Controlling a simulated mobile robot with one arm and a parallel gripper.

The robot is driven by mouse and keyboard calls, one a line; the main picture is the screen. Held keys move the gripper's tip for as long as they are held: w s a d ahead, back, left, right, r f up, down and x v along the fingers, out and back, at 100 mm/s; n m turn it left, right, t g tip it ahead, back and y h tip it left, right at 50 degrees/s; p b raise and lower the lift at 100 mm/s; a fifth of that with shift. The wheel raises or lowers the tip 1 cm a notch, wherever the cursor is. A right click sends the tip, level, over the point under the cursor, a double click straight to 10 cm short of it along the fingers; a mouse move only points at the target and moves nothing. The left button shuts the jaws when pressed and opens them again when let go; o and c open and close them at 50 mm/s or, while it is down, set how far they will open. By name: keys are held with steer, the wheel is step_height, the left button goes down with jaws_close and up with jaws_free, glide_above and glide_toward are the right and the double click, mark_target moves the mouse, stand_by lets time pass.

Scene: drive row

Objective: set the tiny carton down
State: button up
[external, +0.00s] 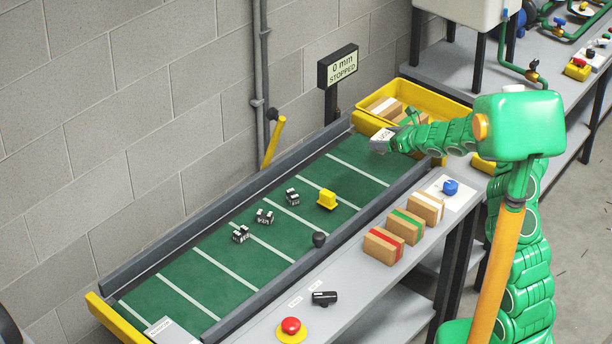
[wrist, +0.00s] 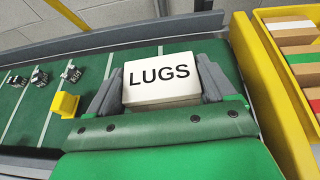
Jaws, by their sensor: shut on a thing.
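The tiny carton is a small white box marked LUGS (wrist: 161,80). My gripper (wrist: 160,88) is shut on it, with one grey finger along each side. In the external view my gripper (external: 391,144) is over the far right end of the green belt, and the carton (external: 380,140) shows at its tip. Whether the carton's underside touches the belt is hidden. The green belt (external: 215,255) has white cross lines, and its sign (external: 342,67) reads "0 mm STOPPED".
A yellow block (external: 327,199) and several small black lettered pieces (external: 265,216) sit on the belt. A yellow crate (external: 437,96) with cartons stands past the belt's end. Striped cartons (external: 406,227) and a red button (external: 291,326) are on the front shelf. Much of the belt is bare.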

steer(key=shift+s+d+r, duration=0.2)
steer(key=shift+s+r, duration=0.1)
steer(key=shift+s, duration=0.35)
steer(key=shift+s+d+r, duration=0.15)
steer(key=shift+s+r, duration=0.1)
steer(key=shift+s, duration=0.35)
steer(key=shift+s+d+r, duration=0.2)
steer(key=shift+s+r, duration=0.1)
steer(key=shift+s, duration=0.35)
